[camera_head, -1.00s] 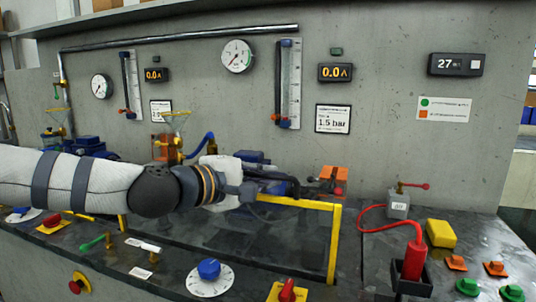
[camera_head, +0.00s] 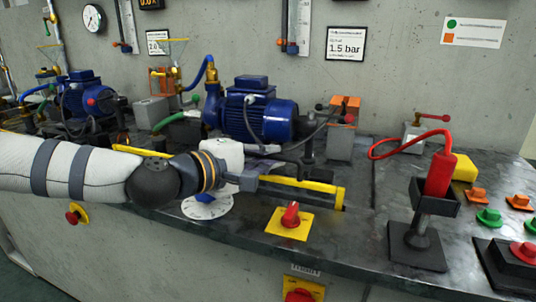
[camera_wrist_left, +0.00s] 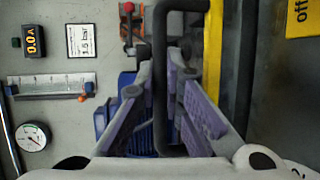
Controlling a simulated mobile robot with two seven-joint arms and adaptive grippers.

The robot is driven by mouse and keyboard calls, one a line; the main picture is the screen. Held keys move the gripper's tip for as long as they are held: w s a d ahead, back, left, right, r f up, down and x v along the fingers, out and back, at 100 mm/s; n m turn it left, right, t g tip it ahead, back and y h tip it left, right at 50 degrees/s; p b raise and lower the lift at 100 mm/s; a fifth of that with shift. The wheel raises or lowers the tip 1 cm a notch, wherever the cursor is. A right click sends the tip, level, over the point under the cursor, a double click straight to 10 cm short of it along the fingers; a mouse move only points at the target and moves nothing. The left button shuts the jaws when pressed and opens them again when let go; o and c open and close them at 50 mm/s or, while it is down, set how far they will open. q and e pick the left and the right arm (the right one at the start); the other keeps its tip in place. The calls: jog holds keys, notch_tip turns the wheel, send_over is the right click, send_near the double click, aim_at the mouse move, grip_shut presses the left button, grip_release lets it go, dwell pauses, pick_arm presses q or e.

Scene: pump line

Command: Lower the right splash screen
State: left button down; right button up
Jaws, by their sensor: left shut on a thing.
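The right splash screen shows as a yellow frame bar (camera_head: 318,190) lying low, near bench level, in front of the right blue pump (camera_head: 262,112). Its clear panel cannot be made out. My left gripper (camera_head: 268,176) reaches in from the left over this bar. In the left wrist view, the fingers (camera_wrist_left: 163,75) are shut around the dark handle (camera_wrist_left: 160,110), beside the yellow frame (camera_wrist_left: 213,60). In the head view, my wrist and fingers hide part of the bar and most of the handle. My right gripper is not in view.
A red selector knob (camera_head: 291,214) on a yellow plate and a blue dial knob (camera_head: 205,198) sit close to the bar. A red tool (camera_head: 438,176) stands in a black holder on the right. Green and orange buttons (camera_head: 489,217) lie beyond it.

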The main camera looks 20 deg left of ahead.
pick_arm(q)
jog(key=c, duration=1.7)
grip_release()
jog(key=shift+s, duration=0.1)
jog(key=shift+v, duration=5.95)
jog(key=shift+r, duration=0.1)
